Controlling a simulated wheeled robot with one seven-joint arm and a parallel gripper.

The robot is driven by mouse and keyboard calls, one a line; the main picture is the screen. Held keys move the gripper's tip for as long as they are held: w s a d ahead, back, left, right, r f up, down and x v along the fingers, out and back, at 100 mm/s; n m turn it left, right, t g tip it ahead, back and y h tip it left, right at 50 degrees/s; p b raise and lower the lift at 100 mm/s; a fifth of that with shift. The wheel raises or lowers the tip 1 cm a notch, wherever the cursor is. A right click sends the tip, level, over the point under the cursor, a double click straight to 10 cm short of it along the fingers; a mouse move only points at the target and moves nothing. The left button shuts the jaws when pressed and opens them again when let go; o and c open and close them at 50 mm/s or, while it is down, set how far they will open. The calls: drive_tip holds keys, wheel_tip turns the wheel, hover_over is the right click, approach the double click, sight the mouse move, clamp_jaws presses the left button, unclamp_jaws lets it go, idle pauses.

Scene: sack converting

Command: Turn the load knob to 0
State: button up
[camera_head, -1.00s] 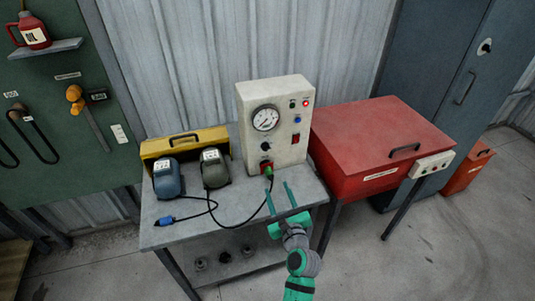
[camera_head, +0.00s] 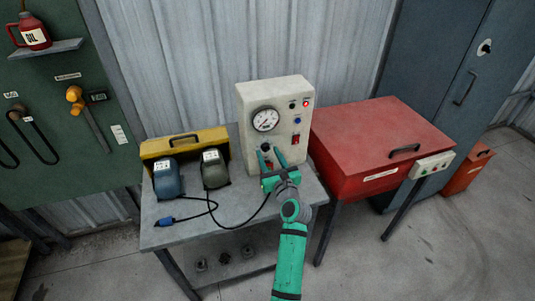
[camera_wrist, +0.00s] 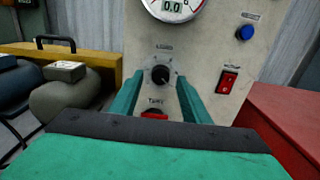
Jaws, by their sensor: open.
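The load knob (camera_wrist: 160,75) is a small round black knob with a light pointer mark, on the cream front of the control box (camera_head: 280,100). In the wrist view it sits between my two green fingers. My gripper (camera_head: 270,152) is open in front of the box's lower front. In the head view the fingers partly cover the knob. I cannot tell whether they touch it. Below the knob is a red part (camera_wrist: 154,114), partly hidden by my gripper. A gauge (camera_head: 265,118) with a 0.0 readout sits above the knob.
A red rocker switch (camera_wrist: 228,82) and a blue button (camera_wrist: 245,32) are right of the knob. Two battery-like units (camera_head: 168,178) (camera_head: 215,167), a yellow case (camera_head: 184,142) and a black cable (camera_head: 237,224) are on the left of the bench. A red cabinet (camera_head: 375,140) stands right.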

drive_tip(key=shift+w+a, duration=0.15)
drive_tip(key=shift+w, duration=0.45)
drive_tip(key=c, duration=1)
drive_tip(key=shift+a, duration=0.15)
drive_tip(key=shift+c, duration=0.2)
